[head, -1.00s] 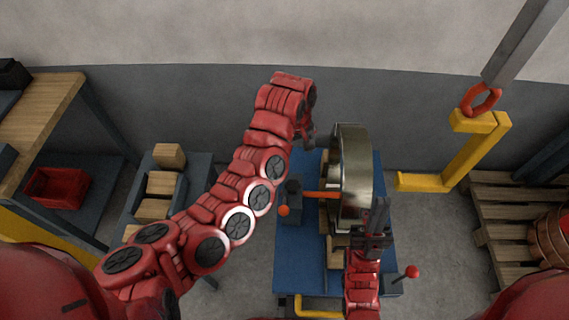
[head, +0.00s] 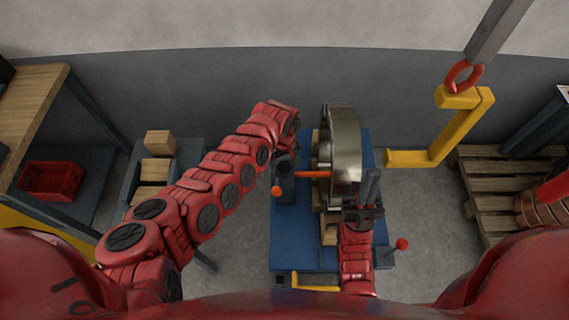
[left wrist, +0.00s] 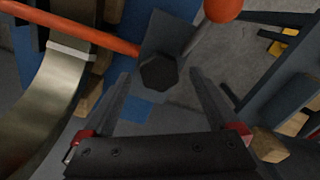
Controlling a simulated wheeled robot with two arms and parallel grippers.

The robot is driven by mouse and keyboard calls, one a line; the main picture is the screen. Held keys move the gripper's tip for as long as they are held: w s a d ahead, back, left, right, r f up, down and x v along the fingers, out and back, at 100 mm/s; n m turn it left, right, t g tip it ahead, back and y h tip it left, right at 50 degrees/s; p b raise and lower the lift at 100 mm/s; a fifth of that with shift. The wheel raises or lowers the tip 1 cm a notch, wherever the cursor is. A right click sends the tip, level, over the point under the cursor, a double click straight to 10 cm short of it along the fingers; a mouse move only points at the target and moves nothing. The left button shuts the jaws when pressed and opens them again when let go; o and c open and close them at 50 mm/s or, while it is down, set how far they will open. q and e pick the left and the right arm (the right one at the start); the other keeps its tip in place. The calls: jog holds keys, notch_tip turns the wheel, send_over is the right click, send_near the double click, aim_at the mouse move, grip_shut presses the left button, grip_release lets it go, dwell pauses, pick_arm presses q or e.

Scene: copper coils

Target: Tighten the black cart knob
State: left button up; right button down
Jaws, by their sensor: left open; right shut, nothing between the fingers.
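The black cart knob (left wrist: 158,73) shows in the left wrist view as a dark faceted cap on a blue-grey bracket. It also shows in the head view (head: 285,159) at the left side of the blue cart (head: 290,258). My left gripper (left wrist: 160,78) is open, its two fingers on either side of the knob in that view, with gaps visible; I cannot tell their depth relative to it. In the head view the left wrist mostly hides this gripper. My right gripper (head: 368,187) is shut and empty, upright in front of the metal coil (head: 344,150).
An orange bar (head: 312,174) runs beside the knob to the coil; an orange ball (head: 277,190) is near it. A red-knobbed lever (head: 402,244) is at the cart's right. Floor right of the cart is clear.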

pick_arm(q)
jog(key=shift+f, duration=0.7)
jog(key=c, duration=1.4)
jog(key=shift+o, duration=0.2)
